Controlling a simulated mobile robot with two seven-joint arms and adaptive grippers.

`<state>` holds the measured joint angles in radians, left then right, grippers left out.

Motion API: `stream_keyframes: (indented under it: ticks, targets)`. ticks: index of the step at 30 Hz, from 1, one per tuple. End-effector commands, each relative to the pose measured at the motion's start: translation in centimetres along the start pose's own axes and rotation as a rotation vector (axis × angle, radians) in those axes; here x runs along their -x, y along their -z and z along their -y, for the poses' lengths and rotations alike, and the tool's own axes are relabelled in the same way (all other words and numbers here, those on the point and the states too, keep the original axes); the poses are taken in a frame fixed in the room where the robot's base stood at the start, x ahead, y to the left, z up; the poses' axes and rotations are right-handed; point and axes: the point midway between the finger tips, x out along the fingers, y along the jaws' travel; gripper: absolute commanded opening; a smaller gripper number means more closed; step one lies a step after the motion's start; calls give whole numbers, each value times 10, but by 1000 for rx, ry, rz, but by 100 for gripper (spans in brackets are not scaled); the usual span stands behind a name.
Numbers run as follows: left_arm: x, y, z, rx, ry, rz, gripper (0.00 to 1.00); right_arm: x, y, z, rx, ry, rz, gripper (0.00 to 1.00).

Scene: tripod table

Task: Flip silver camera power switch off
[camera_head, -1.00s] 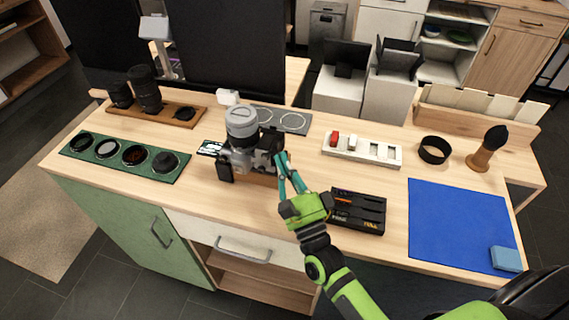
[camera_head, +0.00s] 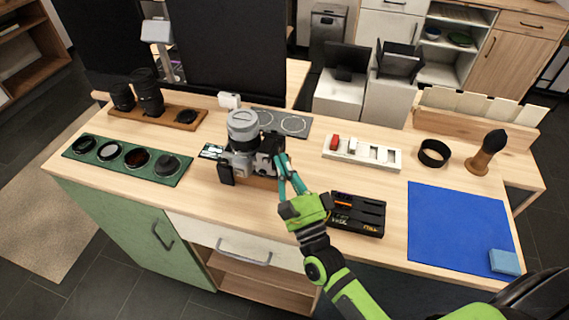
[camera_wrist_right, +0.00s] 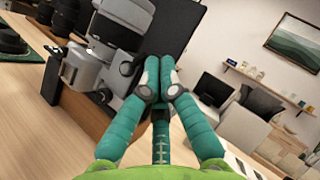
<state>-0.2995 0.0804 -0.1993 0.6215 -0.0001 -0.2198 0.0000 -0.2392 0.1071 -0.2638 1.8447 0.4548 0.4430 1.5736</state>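The silver camera (camera_head: 240,158) stands on a small wooden base on the table, its grey lens pointing up; it also shows at the left of the right wrist view (camera_wrist_right: 92,72). My right gripper (camera_head: 281,160) reaches the camera's right side, at its dark grip. In the right wrist view my right gripper's fingertips (camera_wrist_right: 161,75) are together, with nothing seen between them, and sit close beside the camera's side. I cannot tell if they touch it. The power switch cannot be made out. My left gripper is not in view.
A black battery charger (camera_head: 357,213) lies right of my right gripper. A blue mat (camera_head: 455,225) with a blue block is farther right. A green filter tray (camera_head: 75,153) and a wooden lens board (camera_head: 185,125) are left. A white card tray (camera_head: 362,152) is behind right.

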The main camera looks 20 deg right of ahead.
Motion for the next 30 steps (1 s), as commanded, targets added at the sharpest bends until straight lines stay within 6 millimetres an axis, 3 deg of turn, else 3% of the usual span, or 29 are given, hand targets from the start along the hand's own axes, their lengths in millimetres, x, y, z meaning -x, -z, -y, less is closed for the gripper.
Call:
stream_keyframes:
  ticks: [5, 18, 30]
  targets:
    - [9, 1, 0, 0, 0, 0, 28, -3, -3, 4, 2, -2, 2, 0]
    - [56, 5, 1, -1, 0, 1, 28, -10, -10, 11, 167, -168, 0, 0]
    - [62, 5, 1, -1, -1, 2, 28, -12, -12, 8, 190, -188, 1, 0]
